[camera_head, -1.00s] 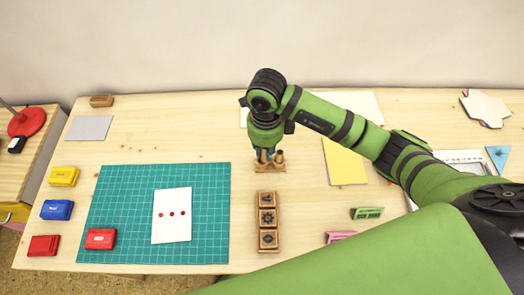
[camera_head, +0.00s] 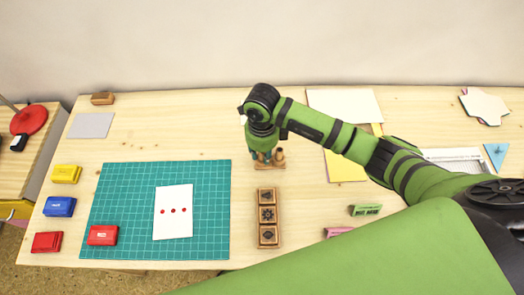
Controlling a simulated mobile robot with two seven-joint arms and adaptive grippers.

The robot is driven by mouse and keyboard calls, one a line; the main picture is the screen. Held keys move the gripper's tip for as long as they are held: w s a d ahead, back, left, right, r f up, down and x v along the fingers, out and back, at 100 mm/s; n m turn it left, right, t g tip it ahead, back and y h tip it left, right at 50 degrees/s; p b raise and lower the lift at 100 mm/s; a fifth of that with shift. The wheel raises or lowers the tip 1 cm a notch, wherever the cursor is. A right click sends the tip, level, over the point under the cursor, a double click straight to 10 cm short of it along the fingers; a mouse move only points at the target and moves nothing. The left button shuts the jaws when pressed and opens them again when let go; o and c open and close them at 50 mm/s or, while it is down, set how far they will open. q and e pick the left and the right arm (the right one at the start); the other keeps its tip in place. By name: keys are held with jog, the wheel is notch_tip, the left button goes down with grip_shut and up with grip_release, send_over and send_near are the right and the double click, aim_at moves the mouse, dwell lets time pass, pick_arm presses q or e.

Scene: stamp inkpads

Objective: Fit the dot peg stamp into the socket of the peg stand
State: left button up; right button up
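The peg stand (camera_head: 273,165) is a small wooden base at the middle of the table, with a short wooden post (camera_head: 279,154) on its right side. My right gripper (camera_head: 263,157) points down over the left part of the stand, its fingers close to the base. The dot peg stamp cannot be made out, and the socket is hidden behind the gripper. Whether the fingers hold anything is too small to tell. My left gripper is not in the picture.
Wooden block stamps (camera_head: 268,215) stand in a row in front of the stand. A green cutting mat (camera_head: 130,190) bears a white card (camera_head: 173,200) with three red dots and a red inkpad (camera_head: 102,235). More inkpads line the left edge. My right arm crosses the table's right side.

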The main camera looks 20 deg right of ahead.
dwell(0.3)
jog(key=shift+r, duration=0.1)
notch_tip(320, 180, up, 6)
jog(key=shift+s+f+b, duration=0.1)
jog(key=shift+s+b, duration=0.05)
jog(key=shift+b, duration=0.9)
jog(key=shift+s+r, duration=0.1)
jog(key=shift+r, duration=0.5)
